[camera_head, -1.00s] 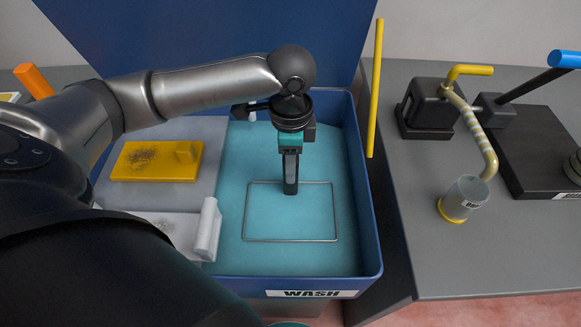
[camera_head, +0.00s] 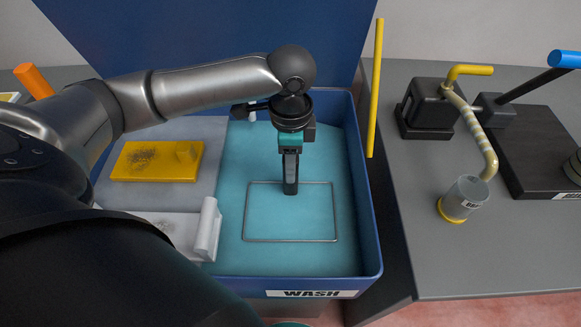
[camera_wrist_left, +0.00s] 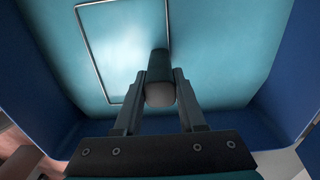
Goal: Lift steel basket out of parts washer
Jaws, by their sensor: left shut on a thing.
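The steel basket (camera_head: 334,215) shows as a thin rectangular wire rim at the surface of the teal liquid in the blue parts washer (camera_head: 372,235). The rim also shows in the left wrist view (camera_wrist_left: 92,50). The basket's body below is hidden. My left gripper (camera_head: 290,188) points down at the middle of the rim's far side. In the left wrist view its fingers close on a dark, rounded grip with a pale end (camera_wrist_left: 161,94), which appears to be the basket's handle; how it joins the rim is hidden. My right gripper is not in view.
A yellow block (camera_head: 150,170) with a dark patch lies on the washer's grey left shelf. The raised blue lid (camera_head: 210,30) stands behind. A yellow bar (camera_head: 376,90) rises at the right wall. A grey bench at right holds a clear cup (camera_head: 464,197) and a black device (camera_head: 430,112).

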